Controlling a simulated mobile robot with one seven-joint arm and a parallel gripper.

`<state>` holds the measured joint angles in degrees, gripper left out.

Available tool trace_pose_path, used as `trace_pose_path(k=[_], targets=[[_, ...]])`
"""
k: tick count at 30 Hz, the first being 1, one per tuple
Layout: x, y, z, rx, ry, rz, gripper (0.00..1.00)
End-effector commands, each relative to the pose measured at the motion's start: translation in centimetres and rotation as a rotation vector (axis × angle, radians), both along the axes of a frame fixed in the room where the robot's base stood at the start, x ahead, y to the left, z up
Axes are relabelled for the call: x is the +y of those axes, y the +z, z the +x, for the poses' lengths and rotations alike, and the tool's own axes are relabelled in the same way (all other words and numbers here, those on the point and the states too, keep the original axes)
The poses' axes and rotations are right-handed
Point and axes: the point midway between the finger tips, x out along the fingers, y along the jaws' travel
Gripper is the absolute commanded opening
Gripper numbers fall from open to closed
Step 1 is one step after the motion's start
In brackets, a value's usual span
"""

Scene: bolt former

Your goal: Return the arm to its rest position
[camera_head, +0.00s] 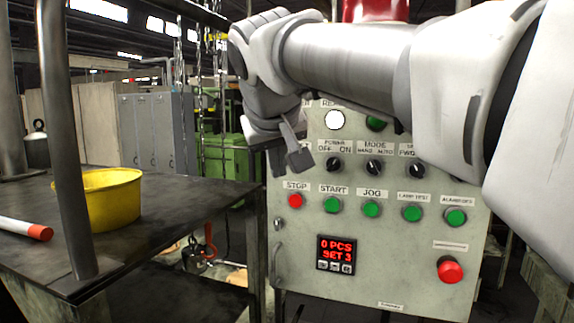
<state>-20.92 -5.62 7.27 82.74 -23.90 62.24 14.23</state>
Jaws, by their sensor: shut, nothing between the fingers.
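My arm reaches in from the right and crosses in front of the upper part of a control panel (380,250). My gripper (290,165) hangs at the arm's end, pointing down, near the panel's upper left edge. It is shut and empty. It appears in front of the panel, above the red STOP button (295,200); I cannot tell whether it touches anything. My arm hides part of the top row of lamps and labels. A white lamp (334,120) and part of a green one (376,123) show below it.
The panel has knobs, green buttons, a red emergency button (450,270) and a display (336,254) reading "0 PCS SET 3". On the left, a dark table (150,220) holds a yellow bowl (108,200) and a white-and-red rod (25,228). Metal posts stand there. Grey lockers (150,130) stand behind.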

Motion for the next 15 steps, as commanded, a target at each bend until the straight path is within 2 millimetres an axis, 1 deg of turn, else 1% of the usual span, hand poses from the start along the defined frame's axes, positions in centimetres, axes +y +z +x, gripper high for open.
trace_pose_path(k=[2, 4, 7, 11, 12, 14, 15], targets=[[-0.4, -0.2, -0.2, 0.004, -0.003, 0.0, 0.0], [-1.2, -0.9, -0.8, 0.017, -0.011, -0.001, 0.0], [-3.4, -2.8, -2.6, 0.05, -0.031, 0.003, 0.0], [-7.1, -6.7, -6.0, 0.113, -0.068, 0.02, 0.0], [-8.2, -8.0, -7.2, 0.132, -0.081, 0.029, 0.0], [-9.6, -10.1, -9.0, 0.16, -0.1, 0.043, 0.0], [-10.5, -11.5, -10.2, 0.178, -0.114, 0.056, 0.0]])
